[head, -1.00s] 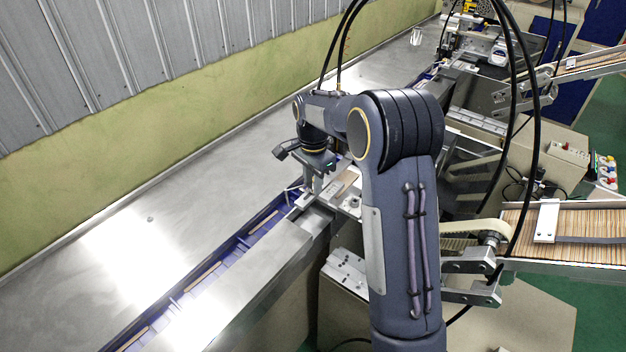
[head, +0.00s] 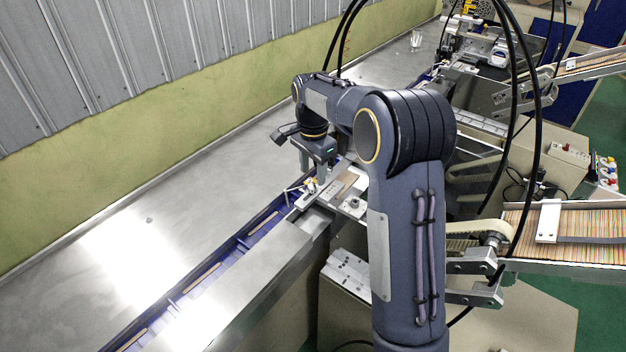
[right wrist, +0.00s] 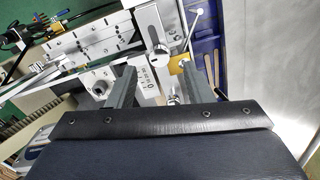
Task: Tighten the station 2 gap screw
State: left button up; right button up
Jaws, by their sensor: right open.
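My right gripper (head: 313,174) hangs, fingers down, over the near end of the station's metal fittings beside the blue conveyor channel. In the right wrist view its two fingers (right wrist: 159,68) are spread apart with nothing gripped. A round silver screw head (right wrist: 158,58) shows between the fingertips, beside a brass-coloured block (right wrist: 180,63). A second small silver round end (right wrist: 173,99) lies lower between the fingers. I cannot tell which of these is the gap screw. A small white and yellow part (head: 311,186) shows just under the gripper in the head view. My left gripper is not in view.
A scale plate (right wrist: 150,82) with markings lies between the fingers. A stick feeder (head: 580,228) stands at right. The steel tabletop (head: 150,220) at left is clear.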

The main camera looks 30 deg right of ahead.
aim_at(313, 186)
jog(key=shift+r, duration=2.05)
